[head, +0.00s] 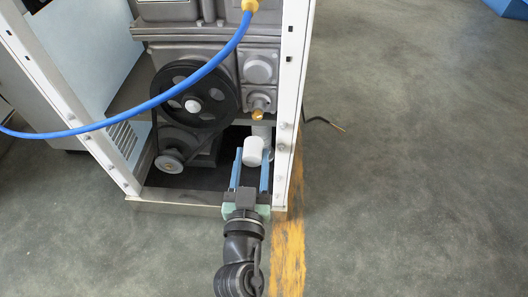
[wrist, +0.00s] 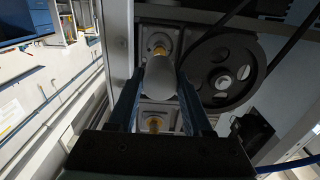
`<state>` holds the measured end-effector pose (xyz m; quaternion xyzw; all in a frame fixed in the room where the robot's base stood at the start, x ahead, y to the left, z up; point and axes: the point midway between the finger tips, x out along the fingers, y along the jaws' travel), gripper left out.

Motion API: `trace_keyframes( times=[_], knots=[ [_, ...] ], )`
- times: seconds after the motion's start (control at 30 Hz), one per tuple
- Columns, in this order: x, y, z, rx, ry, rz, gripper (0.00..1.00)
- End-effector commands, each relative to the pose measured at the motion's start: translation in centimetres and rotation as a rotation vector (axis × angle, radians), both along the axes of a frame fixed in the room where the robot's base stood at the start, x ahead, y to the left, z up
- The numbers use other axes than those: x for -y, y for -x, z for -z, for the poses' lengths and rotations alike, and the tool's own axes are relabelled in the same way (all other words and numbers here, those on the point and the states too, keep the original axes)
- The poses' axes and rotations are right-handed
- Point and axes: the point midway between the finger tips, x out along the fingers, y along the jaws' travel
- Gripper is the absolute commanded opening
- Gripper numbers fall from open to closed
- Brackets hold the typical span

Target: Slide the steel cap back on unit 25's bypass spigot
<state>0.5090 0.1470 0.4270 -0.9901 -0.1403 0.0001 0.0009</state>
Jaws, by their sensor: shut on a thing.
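My gripper (head: 252,153), with two blue fingers, is shut on a pale, rounded cylindrical cap (head: 253,147) at the lower right inside the open frame. The cap also shows between the fingers in the wrist view (wrist: 160,79). A brass fitting (head: 258,113), seemingly the spigot, sits on the grey machine body above the cap, and the cap is apart from it. In the wrist view, one brass fitting (wrist: 159,46) shows beyond the cap's end and another (wrist: 153,123) shows between the fingers. No unit number is readable.
The frame's white right post (head: 291,100) stands close beside the gripper. A black belt pulley (head: 195,95) is to the left. A blue hose (head: 205,73) crosses above from a brass connector (head: 250,5). A dark cable (head: 325,122) lies on the floor outside; the floor at right is otherwise clear.

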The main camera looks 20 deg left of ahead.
Motion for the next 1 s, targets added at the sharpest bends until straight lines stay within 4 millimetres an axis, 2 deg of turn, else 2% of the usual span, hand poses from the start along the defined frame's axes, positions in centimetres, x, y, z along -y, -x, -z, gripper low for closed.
trace_keyframes(
  times=[0.4,1.0],
  knots=[
    [0.1,0.0,0.0,-0.002,0.002,0.002,0.0],
    [-1.4,-4.9,-0.1,-0.001,0.001,0.001,0.0]
  ],
)
